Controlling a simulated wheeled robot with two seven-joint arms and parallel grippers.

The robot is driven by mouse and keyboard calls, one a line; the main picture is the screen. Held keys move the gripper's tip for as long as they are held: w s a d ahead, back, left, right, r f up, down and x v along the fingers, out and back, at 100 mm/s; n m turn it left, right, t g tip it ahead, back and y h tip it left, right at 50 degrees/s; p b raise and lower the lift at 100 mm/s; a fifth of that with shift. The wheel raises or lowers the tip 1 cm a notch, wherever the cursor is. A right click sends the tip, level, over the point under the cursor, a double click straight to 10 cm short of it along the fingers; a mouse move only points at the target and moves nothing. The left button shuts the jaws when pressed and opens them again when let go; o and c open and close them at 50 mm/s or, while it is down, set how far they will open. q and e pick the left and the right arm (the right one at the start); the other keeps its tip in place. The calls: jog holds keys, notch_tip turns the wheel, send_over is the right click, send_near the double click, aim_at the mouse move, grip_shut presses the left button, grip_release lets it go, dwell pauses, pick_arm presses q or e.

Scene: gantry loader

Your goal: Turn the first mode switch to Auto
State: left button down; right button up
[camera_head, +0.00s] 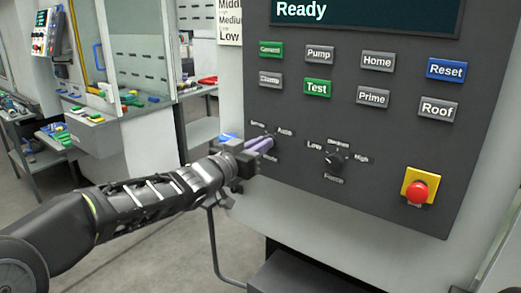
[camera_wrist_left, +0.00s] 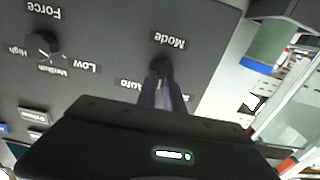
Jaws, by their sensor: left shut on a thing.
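The dark control panel (camera_head: 387,145) fills the right of the head view. The mode switch, a small black knob, sits at its lower left, mostly hidden by my fingers in the head view. In the left wrist view the mode switch (camera_wrist_left: 160,66) shows beneath the label "Mode", with "Auto" to its lower left, both upside down. My left gripper (camera_head: 266,146) is shut on this knob, its purple-grey fingers on either side of it. I cannot tell exactly which way the knob points. My right gripper is in neither view.
The force knob (camera_head: 334,159) is close to the right of the mode switch. A red emergency button (camera_head: 417,192) on a yellow plate is at lower right. Several push buttons, including a green Test button (camera_head: 317,88), sit above. A grey shelf (camera_head: 201,131) stands behind my arm.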

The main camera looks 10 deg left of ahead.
pick_arm(q)
jog(key=shift+d+f+m+b, duration=0.1)
jog(key=shift+m+b, duration=0.55)
jog(key=shift+m, duration=0.9)
jog(key=shift+d+m+b, duration=0.1)
jog(key=shift+m+b, duration=0.55)
jog(key=shift+m, duration=0.9)
jog(key=c, duration=1.5)
grip_release()
jog(key=shift+o, duration=0.2)
jog(key=shift+s+a, duration=0.1)
jog(key=shift+s, duration=0.05)
jog(key=v, duration=0.7)
jog(key=shift+s, duration=0.3)
